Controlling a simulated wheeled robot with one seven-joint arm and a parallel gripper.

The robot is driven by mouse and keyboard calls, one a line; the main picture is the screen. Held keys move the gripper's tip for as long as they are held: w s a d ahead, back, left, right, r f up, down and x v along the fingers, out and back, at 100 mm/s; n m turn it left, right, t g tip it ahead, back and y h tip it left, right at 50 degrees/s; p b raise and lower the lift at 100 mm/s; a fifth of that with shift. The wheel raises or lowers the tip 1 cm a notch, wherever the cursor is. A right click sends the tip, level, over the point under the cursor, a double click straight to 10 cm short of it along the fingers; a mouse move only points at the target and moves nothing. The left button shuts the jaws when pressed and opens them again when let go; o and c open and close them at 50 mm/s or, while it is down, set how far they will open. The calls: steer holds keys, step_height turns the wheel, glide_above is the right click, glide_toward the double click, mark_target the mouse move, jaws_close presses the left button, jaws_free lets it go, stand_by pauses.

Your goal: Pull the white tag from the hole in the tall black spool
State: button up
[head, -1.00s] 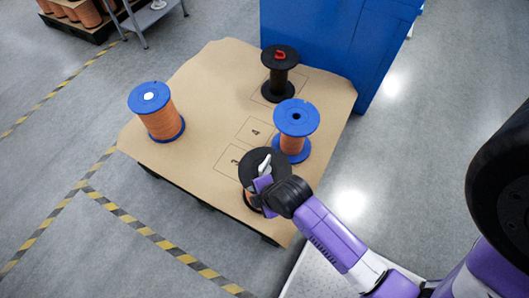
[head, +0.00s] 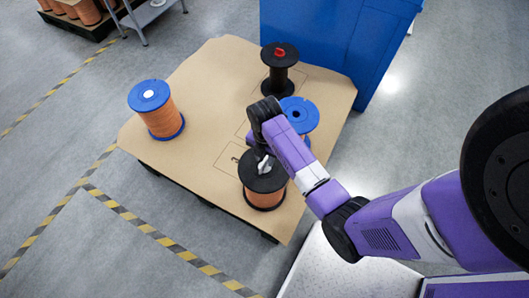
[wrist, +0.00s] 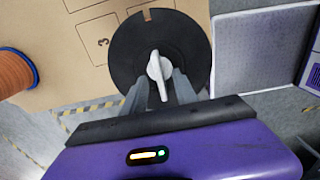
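The white tag (wrist: 159,72) sits at the middle of a black spool top (wrist: 128,50) in the wrist view. In the head view this black-flanged spool (head: 264,185), wound with orange, stands at the near edge of the board. The white tag (head: 264,165) is partly covered by my gripper there. My gripper (wrist: 161,82) is over the spool top, its grey fingers apart on either side of the tag. I cannot tell whether either finger touches it. A second black spool (head: 279,76), with a red piece (head: 280,52) on top, stands at the back.
A blue spool (head: 300,112) stands just behind my wrist. Another blue spool (head: 152,97) with a white cap stands at the left. The brown board (head: 205,80) has marked squares and free room at its middle left. A blue cabinet (head: 335,40) stands behind.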

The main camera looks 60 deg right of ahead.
mark_target(265, 160)
steer(key=shift+f, duration=1.8)
jaws_close()
